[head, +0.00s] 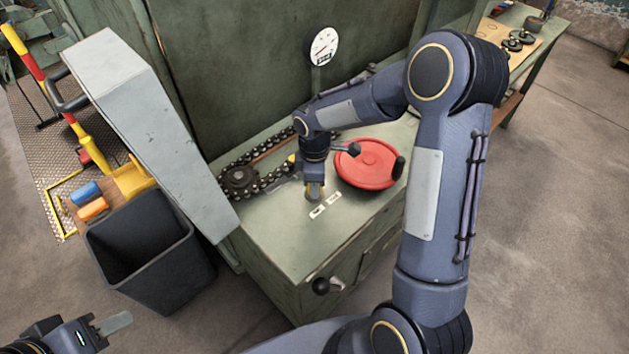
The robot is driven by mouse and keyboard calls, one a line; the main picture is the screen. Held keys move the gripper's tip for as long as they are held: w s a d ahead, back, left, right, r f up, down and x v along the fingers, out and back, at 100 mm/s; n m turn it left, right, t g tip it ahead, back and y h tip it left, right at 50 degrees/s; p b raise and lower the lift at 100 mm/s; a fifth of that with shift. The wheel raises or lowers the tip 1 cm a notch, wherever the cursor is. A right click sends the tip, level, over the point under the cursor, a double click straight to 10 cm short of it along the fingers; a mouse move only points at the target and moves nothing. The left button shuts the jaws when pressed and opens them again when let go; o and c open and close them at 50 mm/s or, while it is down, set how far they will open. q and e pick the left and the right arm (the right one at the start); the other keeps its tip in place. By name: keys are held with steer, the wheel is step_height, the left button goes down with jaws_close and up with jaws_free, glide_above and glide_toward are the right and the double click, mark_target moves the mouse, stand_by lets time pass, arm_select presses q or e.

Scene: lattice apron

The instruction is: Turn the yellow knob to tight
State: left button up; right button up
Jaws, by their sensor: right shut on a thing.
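My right gripper (314,190) points down at the green cabinet top and is shut on the yellow knob. Only a little dull yellow shows between and beside the fingers, so the knob's turn angle is hidden. Two small white labels (317,212) with dark marks lie on the top just in front of the gripper; they are too small to read. My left gripper (112,324) is at the bottom left, away from the cabinet and low in the picture. Its jaw gap does not show clearly.
A red handwheel (368,164) with a dark handle is right of my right gripper. A chain and sprocket (240,179) lie to its left. A round dial gauge (322,46) stands behind.

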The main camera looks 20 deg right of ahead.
steer(key=n+p, duration=0.1)
steer(key=n, duration=0.4)
steer(key=shift+r, duration=0.1)
steer(key=n+p, duration=0.1)
steer(key=n, duration=0.5)
steer(key=shift+w, duration=0.1)
steer(key=shift+p, duration=0.3)
steer(key=o, duration=1)
step_height(320, 180, up, 8)
steer(key=shift+f, duration=0.15)
